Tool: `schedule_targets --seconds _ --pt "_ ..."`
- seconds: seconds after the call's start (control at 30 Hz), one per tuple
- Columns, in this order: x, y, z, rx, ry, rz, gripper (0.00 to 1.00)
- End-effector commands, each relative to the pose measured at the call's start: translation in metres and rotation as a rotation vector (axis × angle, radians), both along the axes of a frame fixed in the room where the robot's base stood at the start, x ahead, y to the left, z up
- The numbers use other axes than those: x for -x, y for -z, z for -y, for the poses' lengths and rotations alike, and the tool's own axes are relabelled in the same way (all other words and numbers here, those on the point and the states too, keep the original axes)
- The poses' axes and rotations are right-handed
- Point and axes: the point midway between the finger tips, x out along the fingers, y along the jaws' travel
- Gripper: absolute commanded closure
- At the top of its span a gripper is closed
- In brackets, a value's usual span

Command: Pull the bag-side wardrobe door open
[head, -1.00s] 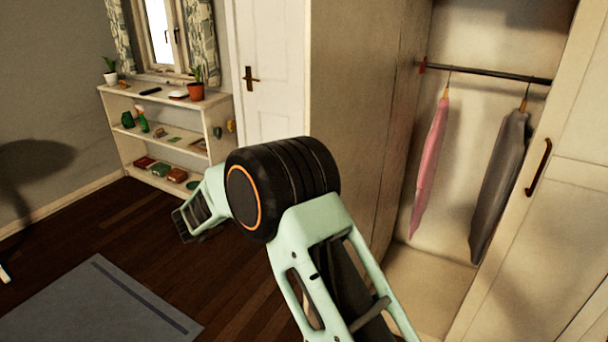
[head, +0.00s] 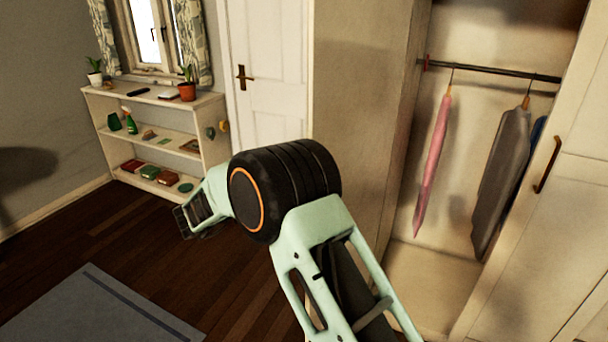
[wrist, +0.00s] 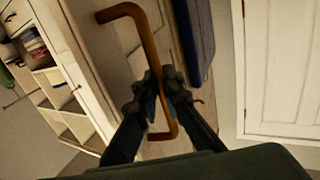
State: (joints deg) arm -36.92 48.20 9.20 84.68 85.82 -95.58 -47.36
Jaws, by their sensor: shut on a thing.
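In the wrist view, my gripper (wrist: 158,92) is shut on a brown bar handle (wrist: 147,42), with one finger on each side of the bar. The handle is fixed to a pale wardrobe door (wrist: 118,60). No gripper is on that visible handle. A bag cannot be made out.
A pink garment (head: 432,165), a grey one (head: 500,170) and a strip of blue (head: 538,130) hang from the rail (head: 490,69). A low white shelf (head: 150,100) stands under the window. Bare floor (head: 60,240) and a grey rug (head: 90,310) lie left.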

Motion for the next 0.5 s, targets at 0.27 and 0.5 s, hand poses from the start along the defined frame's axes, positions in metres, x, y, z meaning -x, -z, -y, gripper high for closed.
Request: schedule_targets --seconds 0.27,0.5 --pt "0.0006 0.0 -0.0024 0.0 -0.003 0.0 1.0" --pt "0.0007 -0.0001 -0.0022 -0.001 -0.003 -0.001 0.89"
